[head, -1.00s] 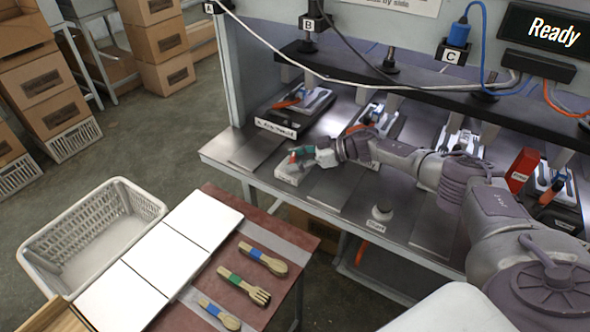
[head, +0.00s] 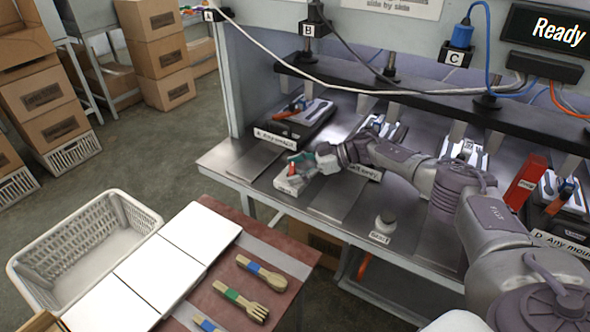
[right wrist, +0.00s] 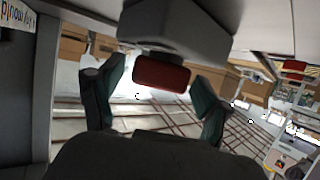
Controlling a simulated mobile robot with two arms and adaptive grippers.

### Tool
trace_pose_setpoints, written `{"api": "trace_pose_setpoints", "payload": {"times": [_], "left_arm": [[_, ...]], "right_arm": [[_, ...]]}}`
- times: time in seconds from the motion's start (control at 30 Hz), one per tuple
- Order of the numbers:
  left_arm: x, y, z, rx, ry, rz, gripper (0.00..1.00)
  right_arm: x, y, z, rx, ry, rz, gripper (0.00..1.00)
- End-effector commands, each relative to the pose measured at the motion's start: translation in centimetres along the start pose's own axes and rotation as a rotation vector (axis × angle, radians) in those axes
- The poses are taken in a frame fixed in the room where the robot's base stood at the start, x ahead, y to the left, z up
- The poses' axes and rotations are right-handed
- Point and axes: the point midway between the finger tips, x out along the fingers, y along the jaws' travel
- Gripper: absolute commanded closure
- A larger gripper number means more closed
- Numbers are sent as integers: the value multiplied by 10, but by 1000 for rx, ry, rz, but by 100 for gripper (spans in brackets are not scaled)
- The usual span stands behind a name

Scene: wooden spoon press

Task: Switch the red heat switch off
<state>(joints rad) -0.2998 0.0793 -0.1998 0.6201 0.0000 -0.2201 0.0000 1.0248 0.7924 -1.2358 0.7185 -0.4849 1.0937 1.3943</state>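In the right wrist view a red rectangular switch (right wrist: 161,77) sits on the face of a grey housing (right wrist: 180,35), between and beyond my fingers. My right gripper (right wrist: 155,103) is open, with its dark green fingers apart on either side of the switch. I cannot tell whether anything touches it. In the head view my right gripper (head: 299,160) is low over a small pale box (head: 291,180) at the bench's front edge. The gripper hides much of that box's top. My left gripper is not in view.
A tall red box (head: 525,180) stands at the right. Cables hang in front of the bench. A white basket (head: 40,255), white tiles and wooden cutlery are at the lower left.

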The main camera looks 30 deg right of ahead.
Motion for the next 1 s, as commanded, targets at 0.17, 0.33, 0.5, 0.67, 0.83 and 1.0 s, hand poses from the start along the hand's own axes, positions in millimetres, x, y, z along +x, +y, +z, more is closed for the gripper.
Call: {"api": "trace_pose_setpoints", "payload": {"times": [0.17,0.33,0.5,0.67,0.83,1.0], "left_arm": [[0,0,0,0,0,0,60],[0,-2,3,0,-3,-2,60],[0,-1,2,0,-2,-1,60],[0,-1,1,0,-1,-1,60],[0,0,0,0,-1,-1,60],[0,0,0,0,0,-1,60]], "right_arm": [[0,0,0,1,0,0,17],[-2,0,0,1,0,1,17],[-22,0,1,1,-1,2,17],[-57,1,1,0,-1,4,17],[-91,0,1,1,-1,2,17],[-113,1,0,0,-1,3,17]]}}
